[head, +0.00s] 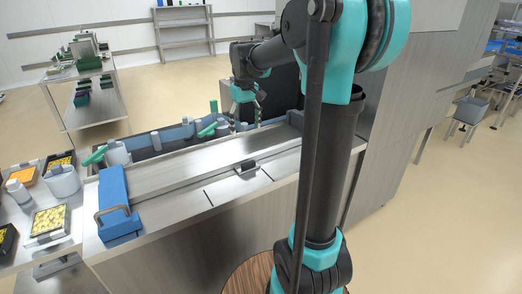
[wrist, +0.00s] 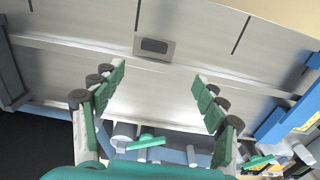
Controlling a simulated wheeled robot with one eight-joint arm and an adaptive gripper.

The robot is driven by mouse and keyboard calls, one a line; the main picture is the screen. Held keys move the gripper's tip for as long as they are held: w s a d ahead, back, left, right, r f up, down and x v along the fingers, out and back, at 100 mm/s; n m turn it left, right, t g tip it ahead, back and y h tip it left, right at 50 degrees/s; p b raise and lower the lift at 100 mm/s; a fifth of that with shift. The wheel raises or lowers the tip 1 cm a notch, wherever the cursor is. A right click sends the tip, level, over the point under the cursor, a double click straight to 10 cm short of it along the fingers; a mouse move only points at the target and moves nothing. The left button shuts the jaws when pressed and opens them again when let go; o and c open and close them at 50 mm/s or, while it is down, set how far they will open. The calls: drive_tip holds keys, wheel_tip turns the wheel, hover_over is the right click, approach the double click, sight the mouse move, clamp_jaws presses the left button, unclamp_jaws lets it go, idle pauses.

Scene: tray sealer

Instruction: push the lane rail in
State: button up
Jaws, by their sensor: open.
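A long steel strip, which I take to be the lane rail (head: 190,172), runs along the bench top of the sealer in the head view. A small steel block with a dark face (head: 246,167) sits at its front edge. This block also shows at the top middle of the wrist view (wrist: 155,46), beyond my fingertips. My gripper (head: 247,112) is behind the bench top, above the rear trough. In the wrist view my gripper (wrist: 160,79) is open, with green pads wide apart and nothing between them. It appears apart from the strip.
A blue bar with a metal handle (head: 115,203) lies across the bench's left end. Grey containers and green-handled tools stand in the blue-edged rear trough (head: 172,133). A tray of yellow pieces (head: 49,221) lies at the left. A tall steel cabinet (head: 405,75) stands at the right.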

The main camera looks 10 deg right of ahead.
sight(248, 163)
drive_tip(key=f, duration=0.5)
drive_tip(key=w+f, duration=0.1)
drive_tip(key=f, duration=1.1)
drive_tip(key=shift+w+d, duration=0.25)
drive_tip(key=shift+d, duration=0.1)
drive_tip(key=shift+r, duration=0.1)
drive_tip(key=shift+c, duration=0.2)
